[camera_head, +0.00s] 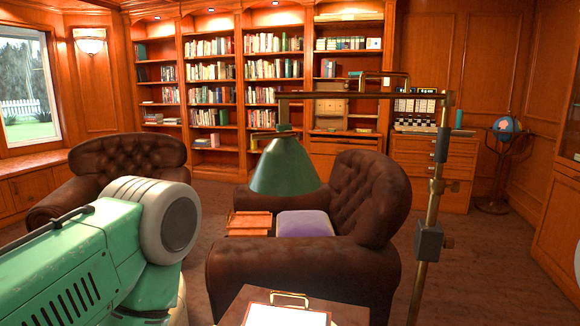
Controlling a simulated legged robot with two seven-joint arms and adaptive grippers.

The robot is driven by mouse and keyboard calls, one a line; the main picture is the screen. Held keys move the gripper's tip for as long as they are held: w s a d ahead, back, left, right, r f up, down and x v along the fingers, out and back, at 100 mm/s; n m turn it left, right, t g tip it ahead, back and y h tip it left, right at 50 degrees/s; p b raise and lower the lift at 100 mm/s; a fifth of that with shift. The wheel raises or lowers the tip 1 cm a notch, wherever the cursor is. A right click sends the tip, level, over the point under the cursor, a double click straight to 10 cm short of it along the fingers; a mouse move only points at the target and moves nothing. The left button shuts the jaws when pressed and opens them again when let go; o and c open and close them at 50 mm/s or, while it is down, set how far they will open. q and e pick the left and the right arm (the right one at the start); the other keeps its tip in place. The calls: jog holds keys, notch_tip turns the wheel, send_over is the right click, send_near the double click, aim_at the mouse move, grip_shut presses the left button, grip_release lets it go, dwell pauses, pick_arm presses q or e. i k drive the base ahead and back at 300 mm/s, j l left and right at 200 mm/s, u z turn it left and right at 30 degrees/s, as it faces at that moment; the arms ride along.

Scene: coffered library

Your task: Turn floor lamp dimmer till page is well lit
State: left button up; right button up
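A brass floor lamp stands right of centre, its pole (433,205) upright and its arm reaching left to a green cone shade (283,168). A page (285,315) lies at the bottom edge, partly cut off, and looks bright white. The bulb is hidden inside the shade. A green and white link of my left arm fills the lower left. Neither gripper is in view.
A brown leather armchair (310,270) with a purple cushion (304,223) stands behind the lamp; another armchair (125,160) is at left. A small table (240,305) bears the page. Bookshelves line the back. Carpet (465,270) is open right of the pole.

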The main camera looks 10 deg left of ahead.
aim_at(448, 242)
jog(key=l+u, duration=0.45)
jog(key=l, duration=1.85)
